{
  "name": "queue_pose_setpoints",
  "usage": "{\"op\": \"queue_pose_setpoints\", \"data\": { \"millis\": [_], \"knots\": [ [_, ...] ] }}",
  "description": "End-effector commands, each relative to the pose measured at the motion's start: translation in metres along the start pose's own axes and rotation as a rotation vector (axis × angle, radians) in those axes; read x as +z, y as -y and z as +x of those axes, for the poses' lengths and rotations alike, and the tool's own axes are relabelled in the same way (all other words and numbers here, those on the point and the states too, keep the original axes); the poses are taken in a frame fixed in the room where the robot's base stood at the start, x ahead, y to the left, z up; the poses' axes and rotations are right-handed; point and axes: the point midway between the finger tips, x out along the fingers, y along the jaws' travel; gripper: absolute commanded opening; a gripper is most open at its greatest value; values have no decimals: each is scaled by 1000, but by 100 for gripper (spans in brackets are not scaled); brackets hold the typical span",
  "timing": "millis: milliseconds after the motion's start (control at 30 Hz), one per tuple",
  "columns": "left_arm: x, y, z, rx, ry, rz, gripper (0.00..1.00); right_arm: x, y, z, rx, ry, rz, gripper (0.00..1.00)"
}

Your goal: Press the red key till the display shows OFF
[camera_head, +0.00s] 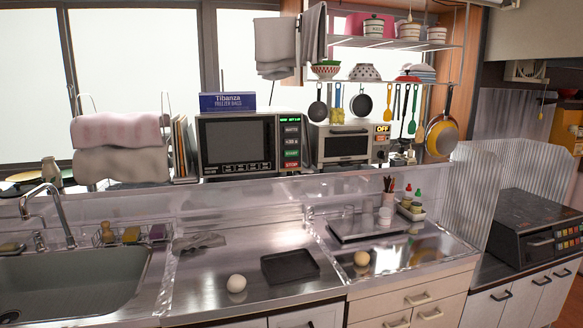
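A microwave (240,145) stands on the back ledge. Its right-hand panel has a lit green line of text (290,119) too small to read, with several keys below. The lowest is a small red key (291,165), under a green one. A white oven-like appliance (345,146) stands right of the microwave. An orange label or display reading OFF (383,129) is at its upper right. I cannot tell which appliance is the dish dryer. Neither of my grippers is in view.
A sink (75,280) with a faucet is at the left. A black tray (290,267) and two round items (236,283) (361,258) lie on the steel counter. A black appliance with a row of buttons (535,230) stands at the right. Pans and utensils hang above the ledge.

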Motion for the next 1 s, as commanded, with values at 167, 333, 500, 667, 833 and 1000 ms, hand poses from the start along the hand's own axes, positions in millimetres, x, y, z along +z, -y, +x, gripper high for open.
{"op": "queue_pose_setpoints", "data": {
  "millis": [167, 333, 500, 667, 833, 1000],
  "knots": [
    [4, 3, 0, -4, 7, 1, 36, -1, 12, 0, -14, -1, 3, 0],
    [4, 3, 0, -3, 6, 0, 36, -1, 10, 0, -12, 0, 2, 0],
    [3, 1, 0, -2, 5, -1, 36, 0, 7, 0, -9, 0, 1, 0],
    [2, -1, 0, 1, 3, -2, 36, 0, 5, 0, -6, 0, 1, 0],
    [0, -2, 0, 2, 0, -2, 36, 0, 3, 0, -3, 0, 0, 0],
    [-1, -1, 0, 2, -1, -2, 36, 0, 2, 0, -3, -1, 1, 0]
  ]
}}
